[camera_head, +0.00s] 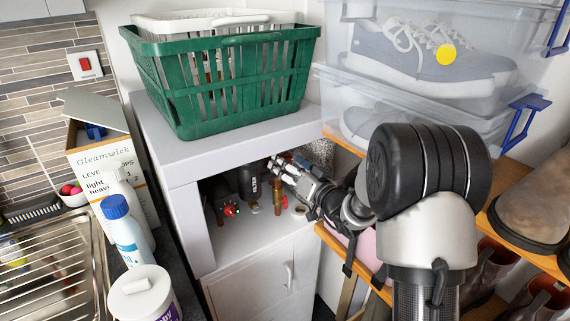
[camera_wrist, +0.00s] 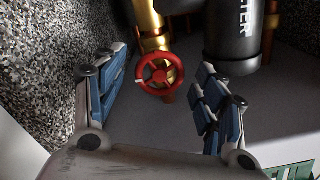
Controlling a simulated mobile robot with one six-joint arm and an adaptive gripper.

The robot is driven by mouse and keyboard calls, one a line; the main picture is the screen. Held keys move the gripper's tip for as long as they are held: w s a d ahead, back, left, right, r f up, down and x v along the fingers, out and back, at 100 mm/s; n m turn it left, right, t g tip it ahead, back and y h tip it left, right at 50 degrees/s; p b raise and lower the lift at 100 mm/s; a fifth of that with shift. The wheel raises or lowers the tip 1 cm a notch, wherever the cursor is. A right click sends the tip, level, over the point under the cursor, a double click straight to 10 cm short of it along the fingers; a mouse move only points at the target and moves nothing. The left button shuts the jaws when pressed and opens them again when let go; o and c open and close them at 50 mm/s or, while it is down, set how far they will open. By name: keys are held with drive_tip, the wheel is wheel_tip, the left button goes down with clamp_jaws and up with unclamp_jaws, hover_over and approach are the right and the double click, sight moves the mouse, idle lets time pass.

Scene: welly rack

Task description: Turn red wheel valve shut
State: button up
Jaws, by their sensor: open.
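The red wheel valve (camera_wrist: 159,74) is a small round handwheel on a brass pipe (camera_wrist: 148,22), beside a black filter (camera_wrist: 232,35) in the wrist view. My gripper (camera_wrist: 157,66) is open, with one blue-padded finger on each side of the wheel in the picture. I see no contact, and the depth gap is hard to judge. In the head view my gripper (camera_head: 279,163) reaches into the cabinet opening from the right, by the brass pipe (camera_head: 278,190) and the filter (camera_head: 248,184). The wheel is not clearly seen there.
Another red fitting (camera_head: 230,210) sits left of the filter. The white cabinet (camera_head: 185,168) frames the opening closely, with a green basket (camera_head: 235,90) on top. A speckled wall (camera_wrist: 45,50) is close by. Wooden shelves (camera_head: 510,95) with boots stand at right.

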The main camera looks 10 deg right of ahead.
drive_tip(key=shift+x, duration=1.05)
drive_tip(key=c, duration=1.1)
